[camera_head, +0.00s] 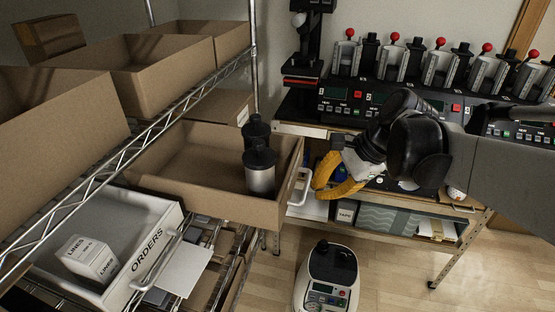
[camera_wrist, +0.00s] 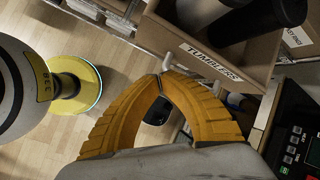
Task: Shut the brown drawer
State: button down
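The brown drawer (camera_head: 198,202) is pulled out of the wire rack and holds two dark tumblers (camera_head: 260,172). Its front has a white handle (camera_head: 300,190) and, in the wrist view, a "TUMBLERS" label (camera_wrist: 214,63). My gripper (camera_head: 316,189), with yellow fingers, is just right of the handle in the head view. In the wrist view my gripper (camera_wrist: 161,82) has its fingertips together beside the handle (camera_wrist: 168,59). The fingers hide part of the handle there, and I cannot tell whether they touch it. Nothing shows between the fingertips.
A grey "ORDERS" drawer (camera_head: 108,238) stands open below left, with a white box (camera_head: 91,258) in it. Open cardboard bins (camera_head: 150,78) fill the shelf above. A bench with press machines (camera_head: 375,97) stands right. A round-fronted device (camera_head: 327,275) is on the floor.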

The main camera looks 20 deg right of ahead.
aim_at(291, 186)
jog(key=w+d+r+m+y, duration=0.2)
jog(key=d+m, duration=0.5)
jog(key=d, duration=0.1)
jog(key=shift+m+t+y, duration=0.4)
jog(key=b+x, duration=0.1)
jog(key=x, duration=0.3)
jog(key=r+b+x, duration=0.1)
jog(key=b+x, duration=0.1)
jog(key=x, duration=0.2)
jog(key=w+a+b+x, duration=0.1)
jog(key=x, duration=0.3)
jog(key=shift+w+a+r, duration=0.1)
jog(key=shift+a, duration=0.05)
jog(key=shift+w+a, duration=0.3)
jog(key=shift+r, duration=0.1)
jog(key=shift+w+a, duration=0.25)
jog(key=shift+a, duration=0.15)
jog(key=w+a, duration=0.4)
jog(key=a, duration=0.2)
jog(key=w+a+p, duration=0.1)
jog(key=w+a, duration=0.4)
jog(key=a, duration=0.2)
jog(key=w+a, duration=0.5)
jog(key=a, duration=0.1)
jog(key=shift+w+a+p, duration=0.2)
jog(key=shift+a+p, duration=0.15)
